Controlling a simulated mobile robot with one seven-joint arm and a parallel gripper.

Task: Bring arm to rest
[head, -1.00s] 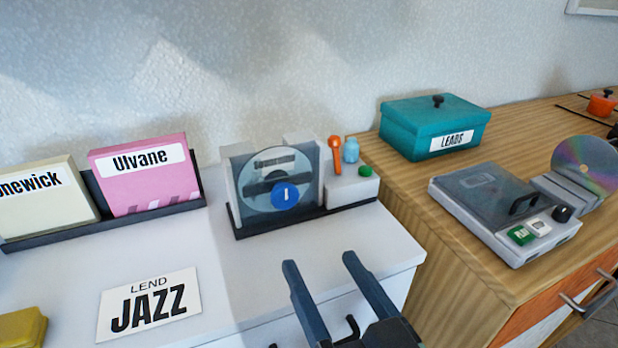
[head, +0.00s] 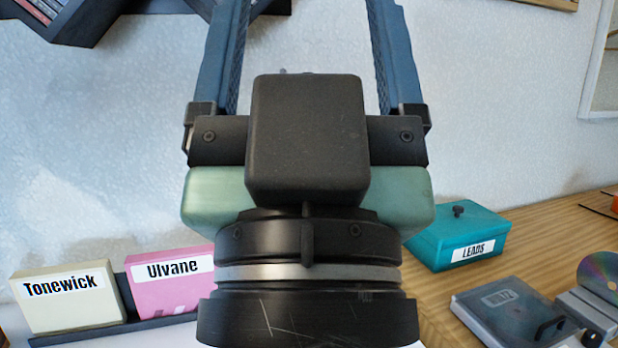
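My gripper (head: 308,20) fills the upper middle of the head view, raised and pointing up. Its two dark blue fingers stand wide apart, with only the pale wall showing between them. The finger ends reach the top edge of the picture. The black and green wrist of my arm (head: 308,270) stands below it and hides the middle of the white counter, including the disc stand there.
A cream case (head: 65,298) labelled Tonewick and a pink case (head: 170,288) labelled Ulvane stand at lower left. A teal box (head: 440,240) labelled LEADS and a disc player (head: 515,312) sit on the wooden top at right. A dark wall shelf (head: 100,25) is at upper left.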

